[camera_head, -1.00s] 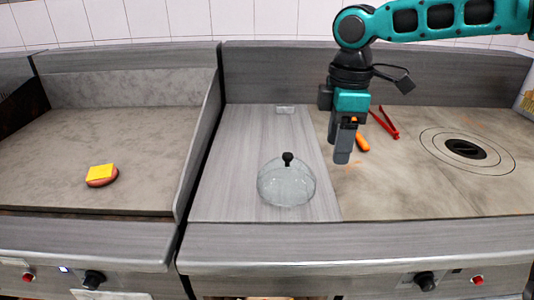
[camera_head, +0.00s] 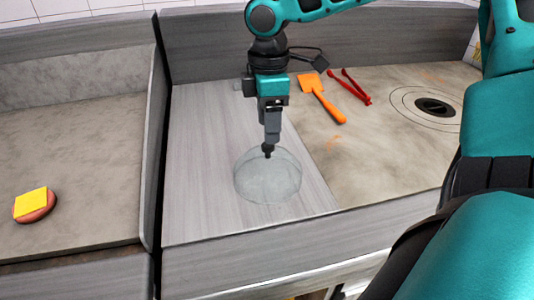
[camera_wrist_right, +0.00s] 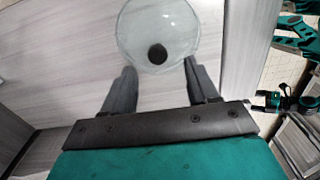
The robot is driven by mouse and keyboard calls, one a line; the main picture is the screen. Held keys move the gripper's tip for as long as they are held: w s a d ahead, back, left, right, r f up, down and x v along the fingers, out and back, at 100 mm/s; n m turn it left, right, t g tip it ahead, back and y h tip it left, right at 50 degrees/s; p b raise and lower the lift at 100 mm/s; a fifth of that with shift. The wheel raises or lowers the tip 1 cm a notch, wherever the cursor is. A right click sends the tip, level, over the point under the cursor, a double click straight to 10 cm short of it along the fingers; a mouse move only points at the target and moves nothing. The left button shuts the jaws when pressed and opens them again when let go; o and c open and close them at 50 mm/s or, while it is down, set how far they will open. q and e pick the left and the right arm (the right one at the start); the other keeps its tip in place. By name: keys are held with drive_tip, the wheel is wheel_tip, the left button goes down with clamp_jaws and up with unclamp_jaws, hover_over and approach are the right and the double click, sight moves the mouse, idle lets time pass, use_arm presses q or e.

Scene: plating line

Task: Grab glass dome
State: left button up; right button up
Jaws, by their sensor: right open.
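The clear glass dome (camera_head: 267,180) with a small dark knob on top stands upright on the light wood-grain board in the head view. In the right wrist view the dome (camera_wrist_right: 160,22) shows at the top, with its knob a little beyond the gap between the fingers. My right gripper (camera_head: 271,142) is just above the dome, close to the knob. In the right wrist view my right gripper (camera_wrist_right: 157,78) has its two fingers apart with nothing between them. Whether a finger touches the knob I cannot tell.
An orange spatula (camera_head: 322,99) and red tongs (camera_head: 350,86) lie on the griddle surface behind and to the right. A round ringed drain (camera_head: 434,107) is farther right. A patty with a yellow slice (camera_head: 33,204) lies on the left griddle, past a raised metal divider.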

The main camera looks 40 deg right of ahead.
sight(268, 162)
drive_tip(key=shift+w+f, duration=0.1)
drive_tip(key=shift+f, duration=3.05)
clamp_jaws()
